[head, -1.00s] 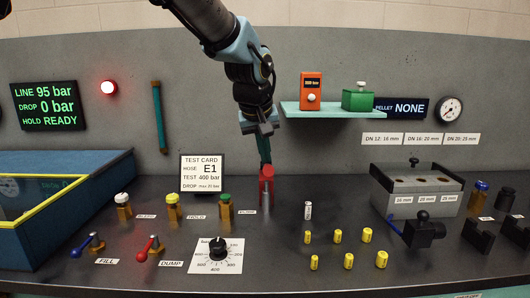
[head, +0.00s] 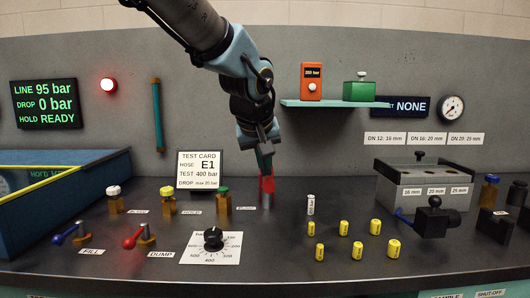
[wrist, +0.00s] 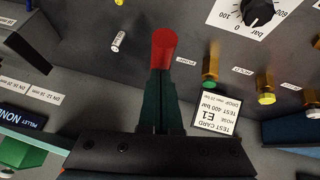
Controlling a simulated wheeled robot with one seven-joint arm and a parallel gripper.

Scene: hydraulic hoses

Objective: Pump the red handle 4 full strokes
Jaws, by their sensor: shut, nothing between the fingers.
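The red handle (head: 267,186) stands at the back middle of the dark bench, on a grey metal part. In the wrist view the red handle (wrist: 163,46) shows just beyond my fingertips. My gripper (head: 264,165) points down at the handle from above, with its green fingers shut together and nothing between them. The fingers also show in the wrist view (wrist: 161,82), overlapping the handle's near end; I cannot tell whether they press on it. The display (head: 44,104) reads LINE 95 bar, DROP 0 bar, HOLD READY.
The test card (head: 200,170) and brass valves stand left of the handle. A black dial (head: 213,238) sits in front. Several yellow pellets (head: 358,250) stand to the right. A shelf (head: 335,103) with orange and green boxes is at the upper right.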

